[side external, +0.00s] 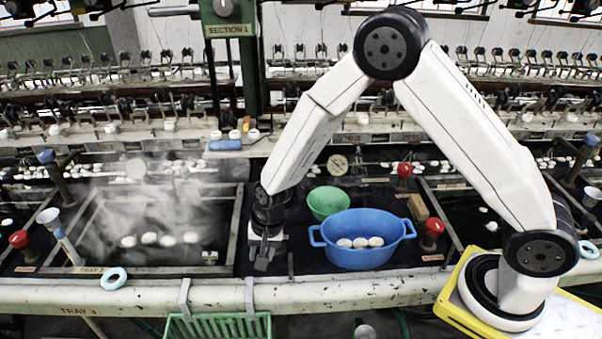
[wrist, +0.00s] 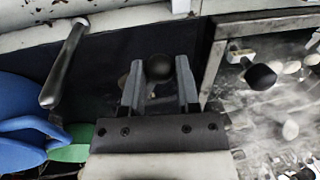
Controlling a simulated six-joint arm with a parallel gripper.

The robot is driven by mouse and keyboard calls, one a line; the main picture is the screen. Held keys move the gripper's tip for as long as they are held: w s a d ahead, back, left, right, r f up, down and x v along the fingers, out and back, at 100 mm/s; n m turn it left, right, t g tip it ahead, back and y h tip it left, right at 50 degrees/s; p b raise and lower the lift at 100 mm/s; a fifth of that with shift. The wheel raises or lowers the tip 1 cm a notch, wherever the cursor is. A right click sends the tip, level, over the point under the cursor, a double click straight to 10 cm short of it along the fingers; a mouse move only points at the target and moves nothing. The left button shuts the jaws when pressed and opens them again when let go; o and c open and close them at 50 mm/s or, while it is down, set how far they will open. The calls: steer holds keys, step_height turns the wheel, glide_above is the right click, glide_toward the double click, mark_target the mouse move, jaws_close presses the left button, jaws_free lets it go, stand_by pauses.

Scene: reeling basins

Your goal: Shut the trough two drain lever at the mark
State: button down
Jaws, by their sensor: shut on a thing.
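My gripper (side external: 264,264) is low over the dark strip between the steaming tray and the blue basin, fingers pointing down. In the wrist view its two fingers (wrist: 159,84) are closed around a round black knob (wrist: 160,66), which I take for the drain lever's end. The knob sits between the fingertips. The lever's shaft and any mark beside it are hidden or too small to make out. In the side view the fingers and dark background cover the knob.
A blue basin (side external: 362,254) with white cocoons and a green bowl (side external: 325,192) stand right of my gripper. A steaming tray (side external: 232,232) lies left. The pale front rail (side external: 345,292) carries hooks and a green basket (side external: 215,327). A dark bar (wrist: 64,63) shows in the wrist view.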

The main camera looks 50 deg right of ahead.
mark_target(279, 272)
steer(key=s+n, duration=0.1)
steer(key=d+n, duration=0.1)
steer(key=n, duration=0.1)
steer(key=shift+s, duration=0.35)
steer(key=shift+s+d+n+g+y, duration=0.15)
steer(key=shift+s+d+n+g, duration=0.15)
steer(key=shift+n, duration=0.45)
steer(key=shift+s+d+n+g+y, duration=0.2)
steer(key=shift+s+n, duration=0.15)
steer(key=shift+n, duration=0.4)
steer(key=shift+c, duration=1.7)
jaws_free()
steer(key=v, duration=0.7)
steer(key=shift+r, duration=0.4)
steer(key=shift+s, duration=0.1)
